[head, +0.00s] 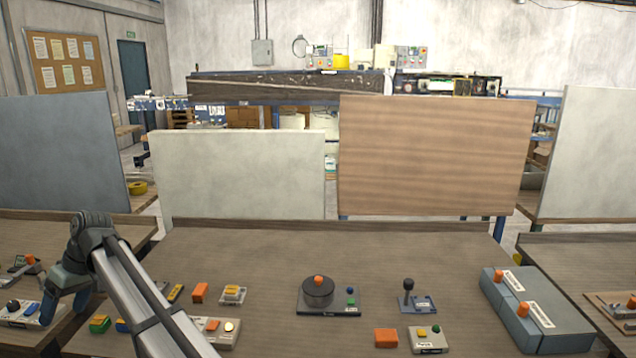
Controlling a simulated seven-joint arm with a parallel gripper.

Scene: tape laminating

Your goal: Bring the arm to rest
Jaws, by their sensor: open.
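My arm reaches up from the bottom edge, left of centre, and bends down at the far left of the head view. My gripper (66,302) hangs there, pointing down at the left side of the picture. It looks empty, with its jaws apart. It is near the gap between the left table and the middle table, in front of a small control box (18,312) with a black knob and a blue button. I cannot tell its height above the surface.
The middle table (270,250) holds a round device with an orange knob (318,290), a joystick (409,292), grey boxes (545,318) with orange knobs, and orange blocks (386,338). A lit button box (222,333) sits beside my arm. Upright panels (240,172) stand behind. The table's back strip is clear.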

